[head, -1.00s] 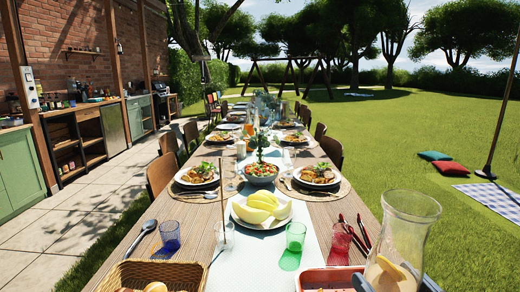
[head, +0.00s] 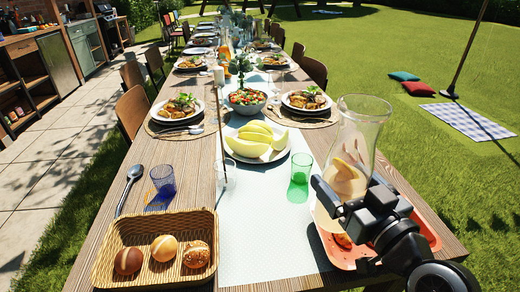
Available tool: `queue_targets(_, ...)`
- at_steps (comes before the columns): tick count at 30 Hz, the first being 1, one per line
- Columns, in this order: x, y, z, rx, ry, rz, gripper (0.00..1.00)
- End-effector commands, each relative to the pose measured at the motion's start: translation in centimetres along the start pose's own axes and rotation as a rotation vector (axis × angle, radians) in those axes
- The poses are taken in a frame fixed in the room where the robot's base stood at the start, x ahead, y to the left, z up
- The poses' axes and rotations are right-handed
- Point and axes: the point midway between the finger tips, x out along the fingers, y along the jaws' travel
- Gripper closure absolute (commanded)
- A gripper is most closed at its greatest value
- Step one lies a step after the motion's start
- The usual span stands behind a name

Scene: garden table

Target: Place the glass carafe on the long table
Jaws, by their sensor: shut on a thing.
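The glass carafe (head: 350,150) is clear, with a wide flared mouth and a pale drink with fruit slices in it. It stands upright at the right of the head view. My gripper (head: 345,203) is shut on the carafe's lower body from the right. The carafe overlaps the orange tray in the picture, and I cannot tell whether its base touches anything. The long table (head: 262,268) has a wooden top with a pale runner and stretches away from me.
A bread basket (head: 112,228), a blue glass (head: 164,180), a green glass (head: 299,178) and a plate of bananas (head: 284,150) stand on the near table. The orange tray (head: 428,232) is at the right edge. The runner between basket and tray is clear.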

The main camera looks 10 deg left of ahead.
Motion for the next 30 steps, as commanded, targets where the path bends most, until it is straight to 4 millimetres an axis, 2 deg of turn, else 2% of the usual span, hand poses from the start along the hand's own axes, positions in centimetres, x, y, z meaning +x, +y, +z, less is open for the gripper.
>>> queue_targets(5, 0.4, -1.1, 0.4, 0.0, 0.002, -0.002, 0.89)
queue_targets(21, 3.3, -9.6, 5.5, 0.001, 0.002, 0.0, 0.89)
queue_targets(30, 3.8, -11.1, 7.2, -0.001, 0.006, 0.001, 0.89)
